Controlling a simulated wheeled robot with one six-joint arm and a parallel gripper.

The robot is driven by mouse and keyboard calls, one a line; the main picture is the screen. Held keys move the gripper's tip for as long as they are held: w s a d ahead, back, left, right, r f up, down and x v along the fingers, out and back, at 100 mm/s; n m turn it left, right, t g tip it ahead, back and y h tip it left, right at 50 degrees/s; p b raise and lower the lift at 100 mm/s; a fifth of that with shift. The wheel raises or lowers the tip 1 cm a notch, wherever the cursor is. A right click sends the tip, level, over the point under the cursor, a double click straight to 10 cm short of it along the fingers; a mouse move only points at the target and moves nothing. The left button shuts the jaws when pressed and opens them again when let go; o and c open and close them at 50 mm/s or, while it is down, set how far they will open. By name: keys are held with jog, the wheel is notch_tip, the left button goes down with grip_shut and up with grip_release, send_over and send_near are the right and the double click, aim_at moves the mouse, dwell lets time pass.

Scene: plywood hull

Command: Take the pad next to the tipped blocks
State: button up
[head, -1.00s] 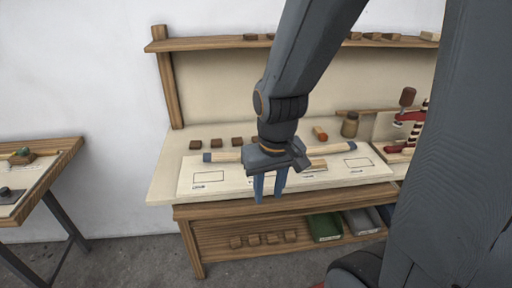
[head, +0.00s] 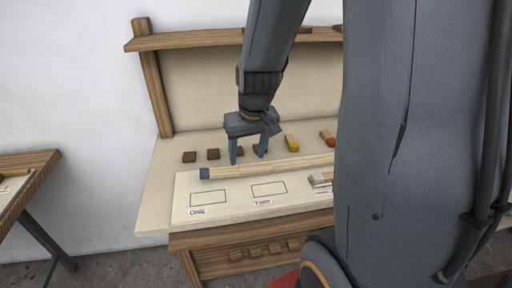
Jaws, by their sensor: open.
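Several small dark brown pads stand in a row at the back of the bench. The leftmost pad (head: 189,157) and the second pad (head: 213,154) are in full view. The third pad (head: 240,151) and the rightmost pad (head: 257,149) are partly hidden by my gripper's fingers. Right of the row, next to the rightmost pad, lie a yellow-tipped wooden block (head: 291,141) and a red-tipped block (head: 326,136). My gripper (head: 248,156) is open and empty, pointing down around the third and rightmost pads. Its height above the bench is hard to tell.
A long wooden rod with a blue end (head: 270,168) lies in front of the pads, on a pale board (head: 225,213) with boxes marked ONE and TWO. A brush-like tool (head: 319,180) lies to the right. A shelf (head: 190,40) runs above. My arm hides the bench's right side.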

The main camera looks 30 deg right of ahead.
jog(key=shift+m+t+h, duration=0.4)
jog(key=shift+m+t, duration=0.2)
jog(key=shift+t, duration=0.3)
jog(key=w+d+f, duration=0.1)
jog(key=w+d, duration=0.5)
jog(key=d, duration=0.1)
jog(key=w+d+f, duration=0.1)
jog(key=w+d, duration=0.2)
jog(key=d, duration=0.1)
jog(key=shift+w+f+b, duration=0.2)
jog(key=shift+f+b, duration=0.1)
jog(key=shift+b, duration=0.1)
jog(key=shift+a+p+x, duration=0.1)
jog(key=shift+p+x, duration=0.15)
jog(key=shift+x, duration=1.45)
jog(key=shift+a+p+x, duration=0.15)
jog(key=shift+p+x, duration=0.1)
jog(key=shift+x, duration=1.5)
jog(key=shift+w, duration=0.15)
jog(key=shift+r, duration=0.1)
jog(key=shift+c, duration=0.4)
jog(key=c, duration=1)
